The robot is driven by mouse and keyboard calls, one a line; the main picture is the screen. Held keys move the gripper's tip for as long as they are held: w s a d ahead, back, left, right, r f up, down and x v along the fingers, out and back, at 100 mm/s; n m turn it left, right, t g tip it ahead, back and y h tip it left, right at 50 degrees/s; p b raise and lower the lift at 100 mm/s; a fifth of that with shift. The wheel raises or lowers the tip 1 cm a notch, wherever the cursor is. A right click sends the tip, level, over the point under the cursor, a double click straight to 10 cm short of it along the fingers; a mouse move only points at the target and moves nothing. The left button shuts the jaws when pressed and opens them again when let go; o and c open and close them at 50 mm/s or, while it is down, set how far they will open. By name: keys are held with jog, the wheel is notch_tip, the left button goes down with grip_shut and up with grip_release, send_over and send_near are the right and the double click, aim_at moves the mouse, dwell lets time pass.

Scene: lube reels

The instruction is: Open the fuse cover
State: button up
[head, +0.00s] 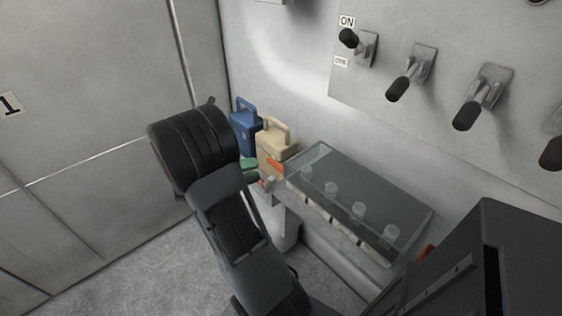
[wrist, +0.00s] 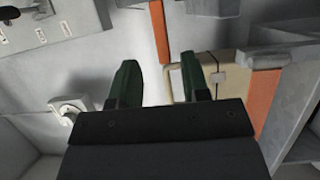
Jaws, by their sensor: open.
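The fuse cover (head: 352,185) is a clear, grey-framed lid over a shelf-like box on the wall, right of centre in the head view. It lies closed, and several pale round fuses show through it. My gripper (head: 250,170) is left of the cover, partly hidden behind my arm, with its green fingers just showing. In the wrist view my gripper (wrist: 160,82) has its two green fingers spread apart with nothing between them. I cannot clearly make out the cover in the wrist view.
A blue canister (head: 244,125) and a beige canister (head: 276,141) stand behind my gripper, left of the cover. The beige one appears close beyond the fingers in the wrist view (wrist: 216,112). Several black-handled switches (head: 400,86) project from the wall above. A dark box (head: 462,262) stands at right.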

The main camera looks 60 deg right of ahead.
aim_at(273, 166)
jog(key=x, duration=0.7)
jog(key=shift+s+d, duration=0.15)
grip_shut()
dwell(0.3)
